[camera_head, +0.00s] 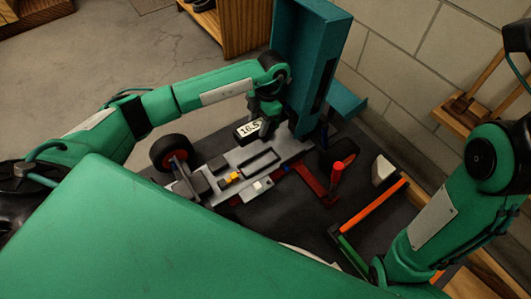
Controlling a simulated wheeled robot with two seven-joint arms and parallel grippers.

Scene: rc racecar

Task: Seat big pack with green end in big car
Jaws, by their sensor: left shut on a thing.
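The big car (222,184), a long grey chassis with a black wheel with a red hub at its left end, lies on the dark work surface. My left gripper (263,121) is above the far side of the car, shut. A dark block with a white face reading 16.5 (250,128) is right at its fingers and appears to be what it holds. I cannot make out a green end on it or tell whether it touches the car. My right arm comes in from the right; its gripper is hidden behind the large green shape in front.
A tall teal cabinet (303,62) stands close behind my left gripper. A red-topped tool (337,176), a pale block (382,170) and an orange bar (374,207) with a green bar (350,250) lie right of the car. A block wall is behind.

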